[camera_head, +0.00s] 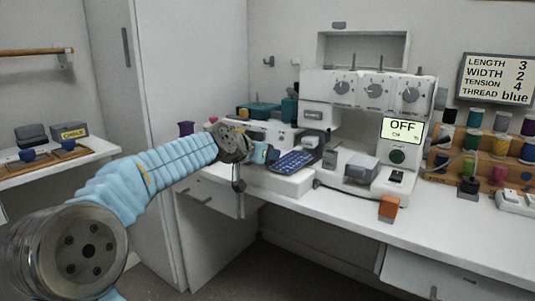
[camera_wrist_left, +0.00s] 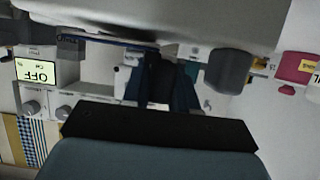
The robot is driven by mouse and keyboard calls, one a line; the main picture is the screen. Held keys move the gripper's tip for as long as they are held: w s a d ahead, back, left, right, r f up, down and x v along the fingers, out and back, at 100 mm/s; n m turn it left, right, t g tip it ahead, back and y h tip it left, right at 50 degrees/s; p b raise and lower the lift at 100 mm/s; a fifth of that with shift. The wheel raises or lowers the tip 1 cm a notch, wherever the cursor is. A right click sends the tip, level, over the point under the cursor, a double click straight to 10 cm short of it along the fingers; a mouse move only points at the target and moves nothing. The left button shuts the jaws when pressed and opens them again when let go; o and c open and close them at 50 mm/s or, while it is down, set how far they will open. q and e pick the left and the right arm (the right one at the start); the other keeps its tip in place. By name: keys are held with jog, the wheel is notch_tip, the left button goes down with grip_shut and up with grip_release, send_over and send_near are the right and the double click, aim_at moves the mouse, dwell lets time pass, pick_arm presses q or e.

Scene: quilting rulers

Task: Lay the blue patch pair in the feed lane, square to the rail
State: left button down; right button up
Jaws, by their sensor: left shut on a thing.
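The blue patch pair (camera_head: 293,161) is a flat, dotted blue piece at the left end of the white sewing machine. In the left wrist view it shows as a thin blue edge (camera_wrist_left: 108,40). My left gripper (camera_head: 264,154) is at its left edge and shut on it. I cannot tell whether the patch pair touches the white bed (camera_head: 282,181) below it. The feed lane and rail cannot be clearly made out from here. My right gripper is not in view.
The machine's display (camera_head: 403,129) reads OFF. A grey block (camera_head: 361,167) stands right of the patch pair, and an orange-topped block (camera_head: 389,207) near the table's front edge. Thread spools (camera_head: 501,146) fill a rack at right. The front table strip (camera_head: 450,228) is mostly clear.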

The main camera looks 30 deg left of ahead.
pick_arm(q)
jog(key=shift+f+b, duration=0.45)
jog(key=c, duration=0.8)
grip_release()
jog(key=shift+s, duration=0.25)
jog(key=b+v, duration=0.1)
jog(key=v, duration=1.2)
jog(key=shift+s, duration=0.2)
jog(key=shift+r, duration=0.1)
